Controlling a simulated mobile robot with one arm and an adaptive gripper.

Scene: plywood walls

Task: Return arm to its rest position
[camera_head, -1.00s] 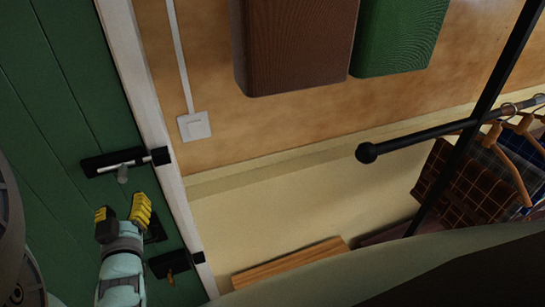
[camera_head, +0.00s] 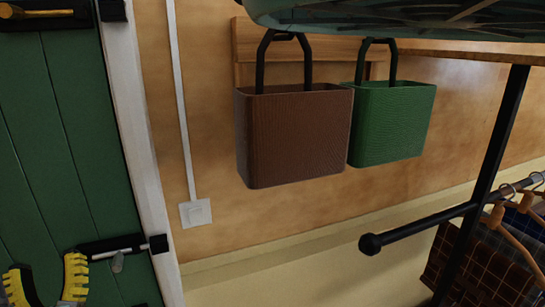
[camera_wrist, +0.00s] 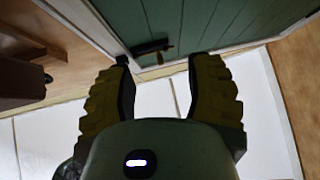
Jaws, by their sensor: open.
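My gripper (camera_head: 47,276) is at the lower left corner of the head view, in front of the green door (camera_head: 70,140). Its two yellow-and-black fingers stand apart with nothing between them. In the wrist view my gripper (camera_wrist: 160,75) is also open and empty, with the green door (camera_wrist: 200,20) and a dark latch (camera_wrist: 152,47) beyond the fingertips. My arm behind the gripper is out of the head view.
A dark bolt (camera_head: 120,247) sits on the door edge beside the white frame (camera_head: 140,140). A brown bag (camera_head: 295,135) and a green bag (camera_head: 392,122) hang on the wall. A black rail (camera_head: 420,228) with clothes is at right. A light switch (camera_head: 195,213) is on the wall.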

